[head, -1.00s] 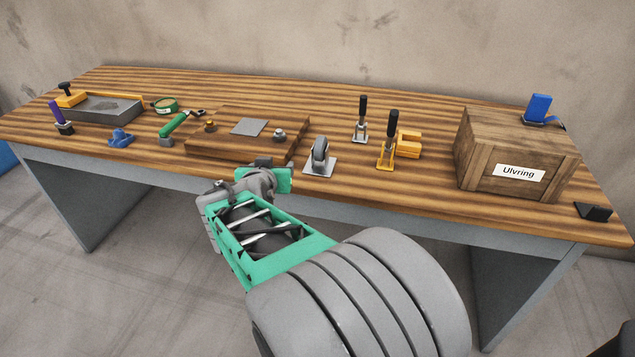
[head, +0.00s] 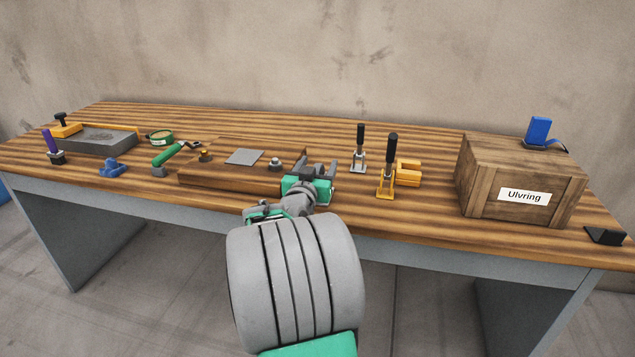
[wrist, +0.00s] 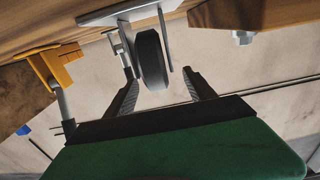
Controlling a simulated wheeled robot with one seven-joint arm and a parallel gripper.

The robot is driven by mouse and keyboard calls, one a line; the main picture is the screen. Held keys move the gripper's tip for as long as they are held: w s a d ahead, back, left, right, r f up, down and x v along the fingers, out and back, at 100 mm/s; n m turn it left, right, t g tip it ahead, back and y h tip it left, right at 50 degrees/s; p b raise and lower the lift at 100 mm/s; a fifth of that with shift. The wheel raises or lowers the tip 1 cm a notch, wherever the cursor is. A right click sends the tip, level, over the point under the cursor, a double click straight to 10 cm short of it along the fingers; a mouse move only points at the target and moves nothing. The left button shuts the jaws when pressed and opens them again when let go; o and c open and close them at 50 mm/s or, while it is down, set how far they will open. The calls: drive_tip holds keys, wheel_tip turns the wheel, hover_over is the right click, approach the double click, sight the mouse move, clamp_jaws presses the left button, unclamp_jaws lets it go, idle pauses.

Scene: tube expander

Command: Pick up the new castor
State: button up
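The castor, with a dark wheel (wrist: 152,60) in a grey fork and a light grey mounting plate (wrist: 112,12), shows close up in the wrist view, which sees the bench upside down. My gripper (wrist: 162,88) is open, with one dark finger on each side of the wheel and visible gaps between. The fingers do not grip it. In the head view my gripper (head: 317,172) is at the bench's front edge, just right of the wooden block, and hides most of the castor.
Left of my gripper is a wooden block (head: 225,177) with a grey plate (head: 244,157) on it. To the right stand a grey toggle clamp (head: 359,155) and a yellow one (head: 387,180). A wooden crate (head: 478,190) is farther right. Bench (head: 425,214) is clear before the clamps.

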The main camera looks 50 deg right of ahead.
clamp_jaws()
idle(0.5)
